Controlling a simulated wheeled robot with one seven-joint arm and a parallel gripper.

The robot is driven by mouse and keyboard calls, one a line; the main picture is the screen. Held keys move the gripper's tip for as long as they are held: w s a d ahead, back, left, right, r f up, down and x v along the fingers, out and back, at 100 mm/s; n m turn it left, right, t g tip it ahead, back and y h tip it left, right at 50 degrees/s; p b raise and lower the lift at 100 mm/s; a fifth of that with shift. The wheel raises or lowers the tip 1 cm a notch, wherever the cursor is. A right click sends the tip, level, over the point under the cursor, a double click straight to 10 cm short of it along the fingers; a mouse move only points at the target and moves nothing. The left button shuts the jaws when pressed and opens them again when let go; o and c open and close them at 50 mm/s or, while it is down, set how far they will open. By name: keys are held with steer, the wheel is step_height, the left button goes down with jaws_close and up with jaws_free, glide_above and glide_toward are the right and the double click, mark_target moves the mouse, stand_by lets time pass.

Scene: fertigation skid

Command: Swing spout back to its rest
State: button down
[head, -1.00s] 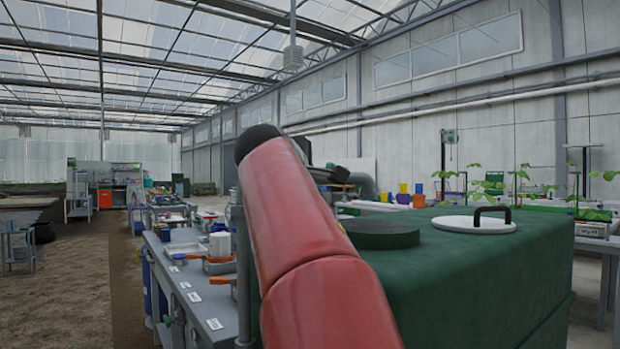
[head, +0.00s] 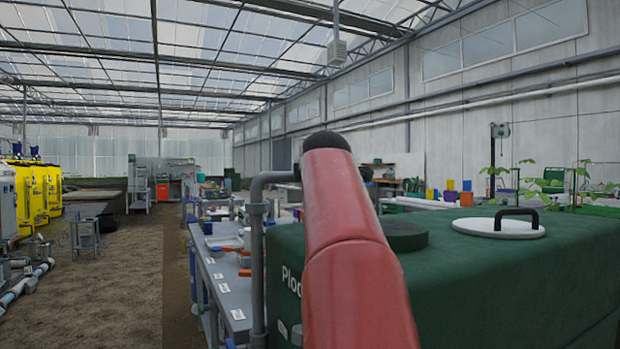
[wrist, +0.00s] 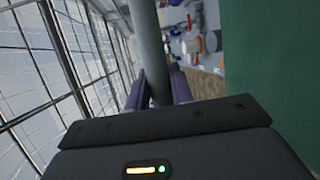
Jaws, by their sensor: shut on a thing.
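The spout is a grey pipe (head: 257,235) standing beside the green tank. At its top it bends to the right (head: 272,177) and goes out of sight behind my red arm in the head view. In the wrist view the grey pipe (wrist: 151,50) runs down between the two dark purple fingers of my gripper (wrist: 159,88). My gripper is shut on this pipe. In the head view my own arm hides the gripper and the spout's outer end. The spout's rest cannot be made out.
The large green tank (head: 480,260), with a white lid (head: 499,227) and black handle, fills the right front. A grey bench (head: 222,270) with tools lies left of it. An open dirt floor (head: 120,270) is further left, with yellow units (head: 38,190) beyond.

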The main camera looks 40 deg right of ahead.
steer(key=shift+w+a+r, duration=0.1)
steer(key=shift+w, duration=0.05)
steer(key=c, duration=1.2)
jaws_free()
steer(key=shift+w, duration=0.1)
steer(key=shift+c, duration=0.2)
steer(key=b+v, duration=0.1)
steer(key=v, duration=0.6)
steer(key=shift+s, duration=0.35)
steer(key=shift+a, duration=0.15)
